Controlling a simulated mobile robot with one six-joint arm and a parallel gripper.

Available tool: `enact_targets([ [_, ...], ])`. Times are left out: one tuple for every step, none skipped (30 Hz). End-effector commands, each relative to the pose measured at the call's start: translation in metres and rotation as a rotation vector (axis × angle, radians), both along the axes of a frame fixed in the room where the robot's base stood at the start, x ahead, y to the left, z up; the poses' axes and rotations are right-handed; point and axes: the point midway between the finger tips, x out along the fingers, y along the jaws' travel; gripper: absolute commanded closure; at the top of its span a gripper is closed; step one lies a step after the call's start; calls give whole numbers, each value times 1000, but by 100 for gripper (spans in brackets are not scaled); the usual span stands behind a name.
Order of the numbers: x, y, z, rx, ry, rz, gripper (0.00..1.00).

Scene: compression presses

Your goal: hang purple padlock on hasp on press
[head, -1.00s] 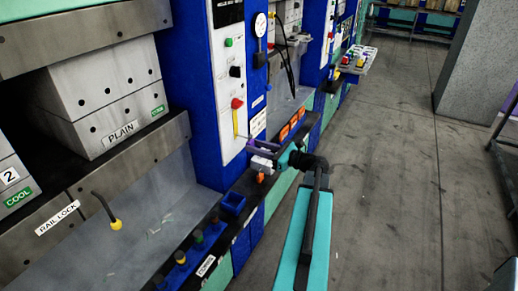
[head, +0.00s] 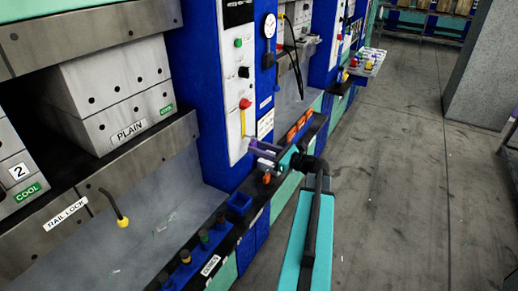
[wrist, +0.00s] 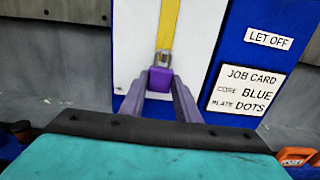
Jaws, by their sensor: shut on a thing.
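The purple padlock (wrist: 161,78) is upright between my gripper's two fingertips in the wrist view, its grey metal shackle (wrist: 164,58) pointing up. My gripper (wrist: 160,92) is shut on the padlock body. In the head view my gripper (head: 262,149) is in front of the lower part of the press's white control panel (head: 232,75). A yellow strip (wrist: 170,25) runs down the panel just behind and above the shackle. I cannot make out the hasp clearly, nor whether the shackle touches anything.
A job card (wrist: 244,89) and a "LET OFF" label (wrist: 269,38) are on the blue column to the right. The floor (head: 400,180) to the right is clear.

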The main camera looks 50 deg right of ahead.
Motion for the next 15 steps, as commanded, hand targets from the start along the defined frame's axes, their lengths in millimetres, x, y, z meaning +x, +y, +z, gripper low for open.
enact_targets([
  [0,0,0,0,0,0,87],
  [0,0,0,0,0,0,87],
  [0,0,0,0,0,0,87],
  [0,0,0,0,0,0,87],
  [0,0,0,0,0,0,87],
  [0,0,0,0,0,0,87],
  [0,0,0,0,0,0,87],
  [0,0,0,0,0,0,87],
  [0,0,0,0,0,0,87],
  [0,0,0,0,0,0,87],
  [0,0,0,0,0,0,87],
  [0,0,0,0,0,0,67],
  [0,0,0,0,0,0,62],
  [0,0,0,0,0,0,57],
  [0,0,0,0,0,0,50],
])
